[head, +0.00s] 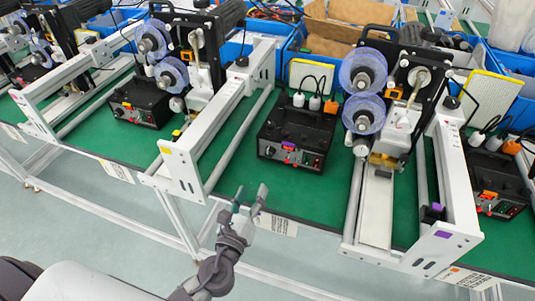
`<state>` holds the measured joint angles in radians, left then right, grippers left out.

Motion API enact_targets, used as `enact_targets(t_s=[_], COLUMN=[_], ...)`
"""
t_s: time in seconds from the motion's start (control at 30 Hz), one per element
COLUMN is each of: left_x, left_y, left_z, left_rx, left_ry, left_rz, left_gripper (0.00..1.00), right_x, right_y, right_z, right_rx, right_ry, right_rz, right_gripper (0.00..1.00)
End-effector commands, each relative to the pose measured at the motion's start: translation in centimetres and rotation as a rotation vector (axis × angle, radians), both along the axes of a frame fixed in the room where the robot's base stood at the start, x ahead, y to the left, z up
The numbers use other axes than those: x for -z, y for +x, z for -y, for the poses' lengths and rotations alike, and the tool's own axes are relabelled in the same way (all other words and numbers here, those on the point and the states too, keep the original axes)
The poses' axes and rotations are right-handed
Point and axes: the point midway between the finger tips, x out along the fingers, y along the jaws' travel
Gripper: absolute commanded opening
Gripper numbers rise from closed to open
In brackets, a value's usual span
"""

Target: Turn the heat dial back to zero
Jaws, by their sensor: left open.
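A black control box (297,130) stands on the green bench top near the middle. Its sloped front carries a small lit red display, an orange part and small knobs. I cannot tell which knob is the heat dial or where it points. Similar black boxes stand at the left (143,100) and at the right edge (497,180). My left gripper (249,199) is open and empty, in front of the bench edge, nearer to me than the middle box and below it in the picture. My right gripper is not in view.
Coder machines with blue reels (363,70) and white frames (185,170) flank the middle box. The frames jut toward the front edge. Green mat (235,165) lies bare in front of the box. Blue bins (270,50) and cardboard stand behind.

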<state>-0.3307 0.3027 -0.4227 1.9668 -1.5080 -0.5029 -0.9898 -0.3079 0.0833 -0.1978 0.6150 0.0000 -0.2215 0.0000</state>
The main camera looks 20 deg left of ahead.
Motion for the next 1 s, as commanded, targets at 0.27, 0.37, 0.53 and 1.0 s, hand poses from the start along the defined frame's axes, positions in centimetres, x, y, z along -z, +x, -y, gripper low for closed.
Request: enact_targets(t_s=[0.27,0.37,0.53,1.0], left_x=[-0.4,-0.4,-0.2,0.0], left_y=[5.8,7.9,10.7,12.6], left_z=[-0.1,-0.1,-0.1,-0.1], left_rx=[-0.001,-0.002,-0.001,-0.001], left_ry=[-0.002,-0.004,-0.004,-0.006], left_rz=[0.003,0.001,0.000,-0.002], left_gripper=[0.55,0.55,0.55,0.55], right_x=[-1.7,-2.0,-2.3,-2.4], right_y=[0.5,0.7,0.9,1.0], right_z=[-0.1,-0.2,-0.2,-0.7], right_rx=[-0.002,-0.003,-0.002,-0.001], right_ry=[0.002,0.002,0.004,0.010], right_rz=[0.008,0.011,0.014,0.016], right_gripper=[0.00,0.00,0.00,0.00])
